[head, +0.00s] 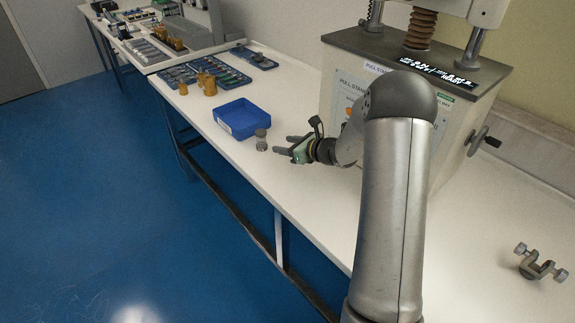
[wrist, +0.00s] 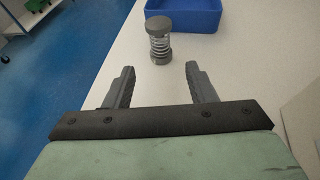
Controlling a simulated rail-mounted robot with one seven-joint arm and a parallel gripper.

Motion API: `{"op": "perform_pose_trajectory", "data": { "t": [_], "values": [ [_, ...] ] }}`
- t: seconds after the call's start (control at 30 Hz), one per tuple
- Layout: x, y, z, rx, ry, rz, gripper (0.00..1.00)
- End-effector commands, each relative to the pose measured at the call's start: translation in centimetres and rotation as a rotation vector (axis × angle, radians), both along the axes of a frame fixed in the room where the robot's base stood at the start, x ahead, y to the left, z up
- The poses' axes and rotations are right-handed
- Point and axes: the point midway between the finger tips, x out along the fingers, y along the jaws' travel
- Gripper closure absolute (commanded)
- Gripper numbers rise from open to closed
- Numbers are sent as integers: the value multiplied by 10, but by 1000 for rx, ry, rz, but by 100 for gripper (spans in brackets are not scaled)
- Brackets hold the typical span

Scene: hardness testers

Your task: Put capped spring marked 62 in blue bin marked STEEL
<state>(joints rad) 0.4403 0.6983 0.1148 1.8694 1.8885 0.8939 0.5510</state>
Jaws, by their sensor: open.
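The capped spring (head: 261,140) stands upright on the white table, close to the table's front edge and beside the blue bin. In the wrist view the spring (wrist: 159,41) shows grey caps at top and bottom with coils between; no marking can be read. The blue bin (head: 229,128) is open at the top and looks empty; its near wall also shows at the top of the wrist view (wrist: 196,19). A small label on the bin is too small to read. My gripper (head: 281,144) is open and empty, just right of the spring. In the wrist view its fingers (wrist: 158,84) point towards the spring, apart from it.
The pull stand machine (head: 364,92) stands behind my arm. Amber containers (head: 207,84) and trays of small parts (head: 178,76) lie farther along the table. A metal clamp (head: 538,263) lies at the right. The table in front of the machine is clear.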

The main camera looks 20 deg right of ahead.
Motion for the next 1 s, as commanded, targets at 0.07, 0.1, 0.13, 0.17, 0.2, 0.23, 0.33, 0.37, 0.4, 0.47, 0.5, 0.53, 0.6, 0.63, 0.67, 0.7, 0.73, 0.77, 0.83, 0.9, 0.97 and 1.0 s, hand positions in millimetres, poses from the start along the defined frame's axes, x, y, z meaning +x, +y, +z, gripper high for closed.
{"op": "perform_pose_trajectory", "data": {
  "t": [0.07,0.1,0.13,0.17,0.2,0.23,0.33,0.37,0.4,0.47,0.5,0.53,0.6,0.63,0.67,0.7,0.73,0.77,0.83,0.9,0.97,1.0],
  "values": [
    [-3,2,2,-8,-2,11,49],
    [-6,8,6,-27,-6,36,49],
    [-11,15,10,-51,-13,67,49],
    [-18,25,15,-84,-21,112,49],
    [-31,40,23,-144,-37,189,49],
    [-44,55,30,-200,-51,262,49],
    [-110,103,51,-440,-120,578,49],
    [-134,114,56,-521,-145,686,49],
    [-167,126,60,-629,-180,832,49],
    [-217,135,64,-788,-235,1051,49],
    [-249,136,65,-890,-272,1194,49],
    [-272,134,66,-964,-300,1299,49],
    [-319,124,66,-1121,-358,1529,49],
    [-336,118,65,-1181,-380,1617,49],
    [-351,112,65,-1237,-399,1701,49],
    [-367,103,65,-1303,-421,1800,49],
    [-377,96,65,-1347,-437,1866,49],
    [-386,90,65,-1385,-449,1924,49],
    [-400,79,64,-1452,-469,2031,49],
    [-408,71,64,-1493,-481,2098,49],
    [-411,68,64,-1510,-484,2128,49],
    [-412,66,64,-1515,-484,2138,49]
  ]
}}
